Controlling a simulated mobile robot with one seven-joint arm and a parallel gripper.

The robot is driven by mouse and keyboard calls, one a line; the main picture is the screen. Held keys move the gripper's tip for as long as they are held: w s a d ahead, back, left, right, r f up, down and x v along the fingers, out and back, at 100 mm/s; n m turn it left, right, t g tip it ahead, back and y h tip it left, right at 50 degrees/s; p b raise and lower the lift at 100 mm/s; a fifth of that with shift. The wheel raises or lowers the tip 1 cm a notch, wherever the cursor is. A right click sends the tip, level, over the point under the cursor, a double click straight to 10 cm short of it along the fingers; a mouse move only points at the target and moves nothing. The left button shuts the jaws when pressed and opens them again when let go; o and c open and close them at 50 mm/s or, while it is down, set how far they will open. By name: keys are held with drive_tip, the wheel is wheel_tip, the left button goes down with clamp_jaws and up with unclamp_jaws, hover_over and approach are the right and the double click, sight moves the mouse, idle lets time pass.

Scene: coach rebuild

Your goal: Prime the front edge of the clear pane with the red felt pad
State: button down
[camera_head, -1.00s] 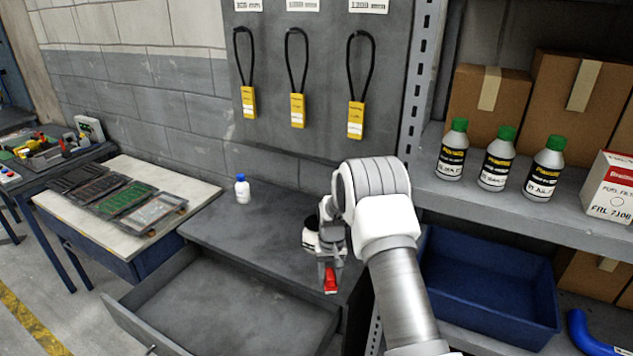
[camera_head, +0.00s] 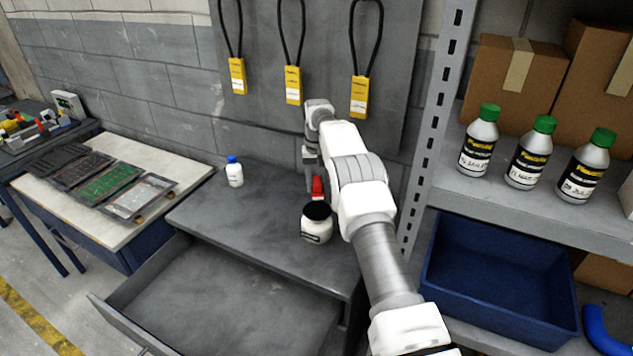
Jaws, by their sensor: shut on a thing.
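My gripper (camera_head: 314,178) is over the grey bench, just behind and above an open white jar (camera_head: 317,232) with a dark mouth. It is shut on the red felt pad (camera_head: 317,188), which shows as a small red block at its end, apart from the jar. My arm hides part of the fingers. On the pale table at the left lie several flat panels in a row. The nearest, greyish and see-through in a dark frame, looks like the clear pane (camera_head: 136,196); its front edge faces the table's near side.
A white bottle with a blue cap (camera_head: 235,175) stands on the grey bench (camera_head: 262,215), above an open empty drawer (camera_head: 215,300). A metal shelf (camera_head: 540,212) with green-capped bottles and a blue bin (camera_head: 500,285) stand right of my arm. Yellow-tagged loops hang behind.

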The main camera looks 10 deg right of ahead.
sight(317, 210)
drive_tip(key=shift+f+b, duration=1.65)
drive_tip(key=shift+f, duration=1.25)
drive_tip(key=shift+f+b, duration=0.6)
drive_tip(key=shift+f, duration=0.4)
drive_tip(key=shift+r+p, duration=2.15)
drive_tip(key=shift+r, duration=1.45)
drive_tip(key=shift+s+f, duration=0.1)
